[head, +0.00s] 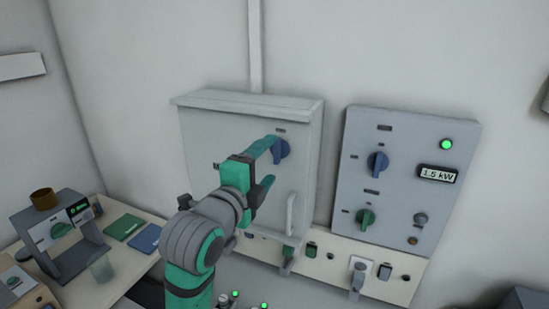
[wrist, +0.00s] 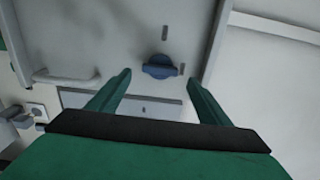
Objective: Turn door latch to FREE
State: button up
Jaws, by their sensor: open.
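A blue rotary knob (head: 281,150), apparently the door latch, sits on the upper right of the grey cabinet door (head: 205,140). Small dark label plates lie near it; their lettering is too small to read. My gripper (head: 270,165) is open in front of the door, its upper fingertip overlapping the knob in the head view. In the wrist view the knob (wrist: 160,67) shows between and beyond the spread fingers of the gripper (wrist: 159,78). Nothing is held, and I cannot tell whether a finger touches the knob.
A pale bar handle (head: 291,213) stands out below the knob. A control panel (head: 400,130) to the right carries a blue knob (head: 378,163), a green knob (head: 366,217) and a "1.5 kW" display (head: 438,173). A desk (head: 85,290) with instruments stands at left.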

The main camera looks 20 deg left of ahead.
jog(key=s, duration=0.6)
jog(key=shift+s, duration=0.15)
dwell(0.4)
